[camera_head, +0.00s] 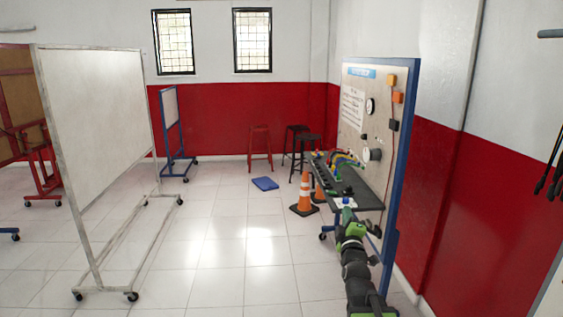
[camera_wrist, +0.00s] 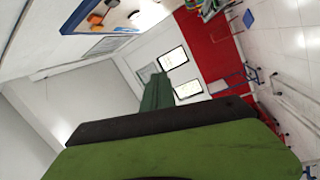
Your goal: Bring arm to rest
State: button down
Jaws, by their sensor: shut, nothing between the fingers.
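My arm with its green and dark links reaches forward from the bottom right of the head view, beside the engine trainer board. My gripper (camera_head: 346,203) is at its far end, close to the front edge of the trainer's shelf (camera_head: 360,192); I cannot tell whether it touches. In the wrist view my gripper (camera_wrist: 155,92) shows as green fingers close together, shut and empty, pointing toward the far wall and windows. The view is tilted, and the green and black gripper body fills its lower middle.
The trainer board (camera_head: 375,120) stands at the right. Orange cones (camera_head: 304,193) stand by its shelf, with stools (camera_head: 261,146) behind. A blue flat object (camera_head: 265,183) lies on the floor. A white wheeled board (camera_head: 100,140) stands at the left. The middle floor is clear.

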jog(key=s+a+f+m+g+y, duration=0.1)
jog(key=s+a+f+g, duration=0.15)
jog(key=f, duration=0.35)
jog(key=s+a+f+m+g+y, duration=0.1)
jog(key=s+a+f+g, duration=0.2)
jog(key=f, duration=0.4)
jog(key=s+a+f+m+g+y, duration=0.1)
jog(key=a+f+m+g, duration=0.1)
jog(key=a+f+g, duration=0.3)
jog(key=s+d+f+m+g, duration=0.1)
jog(key=s+f+m+g, duration=0.3)
jog(key=s, duration=0.5)
jog(key=s+d+f+m+g, duration=0.2)
jog(key=s+f+m+g, duration=0.3)
jog(key=s, duration=0.4)
jog(key=shift+s+d+f+h, duration=0.2)
jog(key=shift+d+f+h, duration=0.05)
jog(key=shift+f+h, duration=0.1)
jog(key=shift+d, duration=0.1)
